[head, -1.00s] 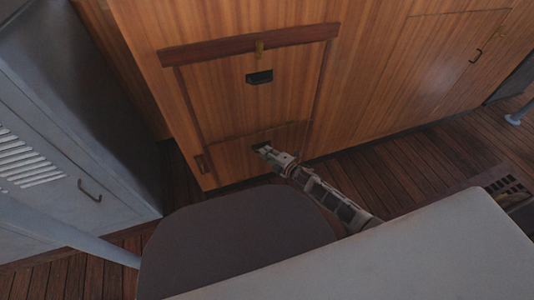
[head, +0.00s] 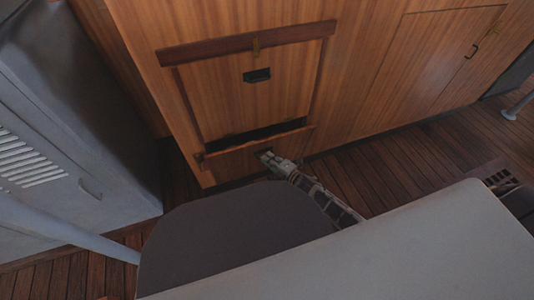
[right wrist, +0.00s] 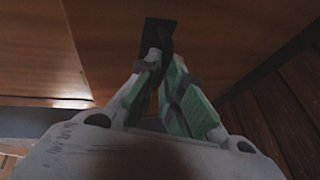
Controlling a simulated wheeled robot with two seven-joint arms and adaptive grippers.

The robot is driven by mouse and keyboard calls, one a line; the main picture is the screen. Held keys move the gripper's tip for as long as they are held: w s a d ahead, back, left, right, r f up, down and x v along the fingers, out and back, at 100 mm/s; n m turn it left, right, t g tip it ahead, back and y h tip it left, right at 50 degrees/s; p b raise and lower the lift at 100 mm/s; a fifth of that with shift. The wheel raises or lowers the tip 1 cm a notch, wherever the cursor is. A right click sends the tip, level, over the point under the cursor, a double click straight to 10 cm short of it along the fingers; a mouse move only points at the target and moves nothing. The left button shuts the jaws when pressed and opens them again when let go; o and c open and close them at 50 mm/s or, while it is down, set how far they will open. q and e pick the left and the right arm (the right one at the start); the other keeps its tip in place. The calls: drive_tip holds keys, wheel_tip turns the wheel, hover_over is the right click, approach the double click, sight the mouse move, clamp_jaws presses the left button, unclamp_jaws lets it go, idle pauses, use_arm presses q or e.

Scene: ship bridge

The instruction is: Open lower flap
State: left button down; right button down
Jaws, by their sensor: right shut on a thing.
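The lower flap (head: 232,163) is a wooden panel low on the front of the wooden cabinet. Its top edge is tilted out, and a dark gap (head: 240,139) shows above it. My right gripper (head: 265,155) is at the flap's face, right of its middle. In the right wrist view the gripper (right wrist: 163,72) is shut on the flap's dark handle (right wrist: 160,35), with the wooden panel around it. In the head view the gripper hides that handle. My left gripper is not in view.
Above the gap is an upper panel (head: 225,105) with a black recessed pull (head: 257,75), under a dark wood rail (head: 220,47). A grey locker (head: 70,130) stands at left. A dark rounded surface (head: 215,235) and a light grey surface (head: 400,245) fill the foreground.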

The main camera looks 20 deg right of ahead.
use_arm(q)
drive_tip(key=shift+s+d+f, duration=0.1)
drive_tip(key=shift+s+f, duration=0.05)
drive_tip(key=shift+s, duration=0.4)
use_arm(e)
drive_tip(key=s+f, duration=0.4)
drive_tip(key=s, duration=0.2)
drive_tip(key=shift+s, duration=0.4)
drive_tip(key=shift+f, duration=0.1)
drive_tip(key=c, duration=1.6)
unclamp_jaws()
drive_tip(key=shift+w, duration=0.25)
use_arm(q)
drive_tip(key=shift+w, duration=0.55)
use_arm(e)
drive_tip(key=shift+o, duration=0.2)
drive_tip(key=shift+w+r, duration=0.1)
drive_tip(key=shift+r, duration=0.1)
